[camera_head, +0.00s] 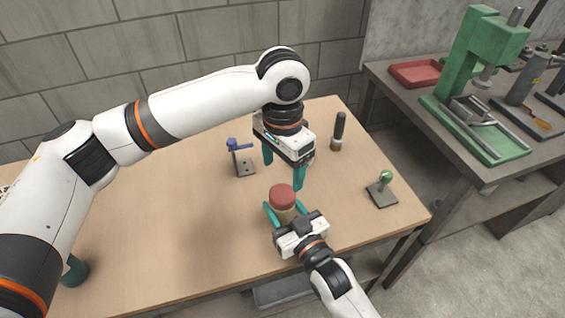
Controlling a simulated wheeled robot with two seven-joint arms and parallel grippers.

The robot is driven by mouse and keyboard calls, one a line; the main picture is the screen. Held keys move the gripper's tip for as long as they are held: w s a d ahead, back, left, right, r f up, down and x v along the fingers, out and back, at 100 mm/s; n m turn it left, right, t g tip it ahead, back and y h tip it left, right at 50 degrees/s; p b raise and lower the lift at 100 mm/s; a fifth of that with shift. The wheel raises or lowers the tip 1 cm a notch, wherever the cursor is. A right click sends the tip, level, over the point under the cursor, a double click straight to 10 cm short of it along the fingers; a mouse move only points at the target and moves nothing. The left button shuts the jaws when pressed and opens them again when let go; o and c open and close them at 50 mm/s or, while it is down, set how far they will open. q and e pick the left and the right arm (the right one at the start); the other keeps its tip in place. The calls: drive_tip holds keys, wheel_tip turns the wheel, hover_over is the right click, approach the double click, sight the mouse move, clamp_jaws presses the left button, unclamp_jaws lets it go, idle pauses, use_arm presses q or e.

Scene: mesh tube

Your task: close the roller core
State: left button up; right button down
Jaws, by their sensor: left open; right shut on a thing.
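The roller core (287,214) is a tan cylinder standing upright on the table, with a red cap (281,193) on its top end. I cannot tell whether the cap is fully seated. My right gripper (284,212) is shut on the core's body from the front, one teal finger on each side, and hides part of its lower end. My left gripper (283,172) points down with its teal fingers apart and empty. It hangs just behind and above the red cap, apart from it in the picture.
On the wooden table (190,230) stand a blue clamp-like stand (240,158), a dark upright tool (338,132) and a small stand with a green knob (383,186). A grey bench with a green press (462,65) and red tray (415,73) is at right. The table's left part is largely clear.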

sight(282, 193)
use_arm(q)
wheel_tip(282, 193, down, 8)
drive_tip(key=shift+r, duration=0.15)
idle(0.4)
drive_tip(key=c, duration=1)
drive_tip(key=o, duration=1.1)
drive_tip(key=shift+o, duration=0.2)
drive_tip(key=shift+r, duration=0.1)
use_arm(e)
drive_tip(key=c, duration=0.6)
unclamp_jaws()
use_arm(q)
wheel_tip(282, 193, up, 12)
use_arm(e)
drive_tip(key=shift+o, duration=0.2)
